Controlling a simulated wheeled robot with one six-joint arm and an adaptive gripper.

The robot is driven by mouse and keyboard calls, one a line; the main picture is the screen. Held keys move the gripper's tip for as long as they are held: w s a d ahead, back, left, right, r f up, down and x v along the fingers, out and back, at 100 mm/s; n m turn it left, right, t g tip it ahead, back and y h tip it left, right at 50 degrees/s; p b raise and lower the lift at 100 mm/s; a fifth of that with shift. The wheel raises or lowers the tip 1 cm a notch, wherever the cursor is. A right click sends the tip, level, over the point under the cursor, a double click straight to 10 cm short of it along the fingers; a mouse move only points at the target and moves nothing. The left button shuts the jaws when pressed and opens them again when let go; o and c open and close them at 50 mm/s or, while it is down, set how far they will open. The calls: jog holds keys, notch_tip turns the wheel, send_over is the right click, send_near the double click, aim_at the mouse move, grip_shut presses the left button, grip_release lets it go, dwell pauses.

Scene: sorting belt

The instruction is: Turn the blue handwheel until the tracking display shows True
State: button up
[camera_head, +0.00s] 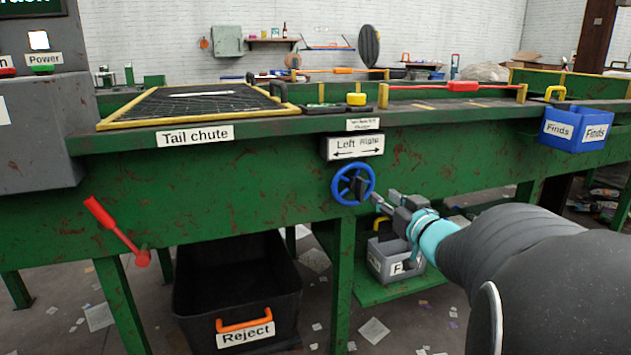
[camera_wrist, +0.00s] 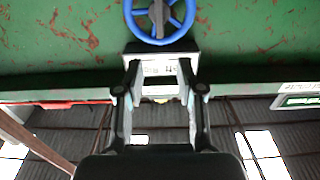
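The blue handwheel (camera_head: 353,184) is mounted on the green front panel of the belt, below a white "Left Right" sign (camera_head: 355,146) with arrows. My gripper (camera_head: 383,205) is just to the lower right of the wheel in the head view. In the wrist view the wheel (camera_wrist: 158,37) is at the top centre, beyond the fingertips. My gripper's two fingers (camera_wrist: 159,75) are apart, with nothing between them. I cannot tell any contact with the wheel.
A red lever (camera_head: 112,225) sticks out at the left. A black Reject bin (camera_head: 240,290) stands below the belt. A grey bin (camera_head: 395,257) sits on a low green shelf behind my gripper. A blue Finds bin (camera_head: 575,128) hangs at the right. Papers litter the floor.

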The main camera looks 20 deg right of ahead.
aim_at(363, 182)
jog(key=w, duration=1.2)
jog(key=shift+w+a, duration=0.2)
jog(key=shift+a, duration=0.05)
grip_shut()
